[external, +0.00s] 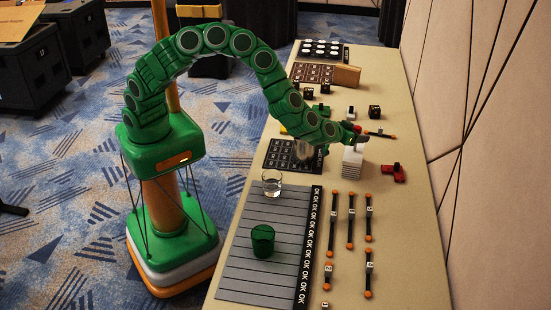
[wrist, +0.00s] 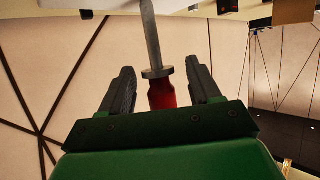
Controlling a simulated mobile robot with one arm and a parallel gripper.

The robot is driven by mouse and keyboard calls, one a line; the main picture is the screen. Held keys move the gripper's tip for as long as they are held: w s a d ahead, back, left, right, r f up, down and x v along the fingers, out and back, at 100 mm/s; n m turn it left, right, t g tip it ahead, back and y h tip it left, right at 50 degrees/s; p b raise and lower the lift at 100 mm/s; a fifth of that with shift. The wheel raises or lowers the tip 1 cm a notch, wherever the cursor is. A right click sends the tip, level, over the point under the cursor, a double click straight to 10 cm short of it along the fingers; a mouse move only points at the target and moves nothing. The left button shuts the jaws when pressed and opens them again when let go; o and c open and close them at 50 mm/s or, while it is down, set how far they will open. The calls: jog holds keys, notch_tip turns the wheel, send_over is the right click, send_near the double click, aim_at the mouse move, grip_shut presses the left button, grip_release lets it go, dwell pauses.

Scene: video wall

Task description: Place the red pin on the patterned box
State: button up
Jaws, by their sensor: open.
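The red pin (wrist: 161,95) has a red handle, a metal collar and a grey shaft. In the wrist view it lies between the two fingers of my gripper (wrist: 160,82), with visible gaps on both sides. In the external view my gripper (external: 356,141) is over the table, and a small red bit of the pin (external: 357,129) shows at it. A white box with dark stripes (external: 352,165), likely the patterned box, stands just below my gripper. The shaft's end runs out of the wrist view, so I cannot tell whether it touches the box.
A red block (external: 393,173) sits right of the striped box. Small dark cubes (external: 375,112) stand behind. A clear glass (external: 272,182) and a green cup (external: 263,241) stand on the grey slatted mat (external: 262,286). Several orange-ended rods (external: 333,222) lie at the front right. The wall borders the table's right side.

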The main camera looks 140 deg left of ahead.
jog(key=shift+d+r, duration=0.1)
jog(key=shift+r, duration=0.05)
jog(key=v, duration=1.1)
jog(key=shift+d+r, duration=0.25)
jog(key=shift+d, duration=0.1)
jog(key=shift+s, duration=0.1)
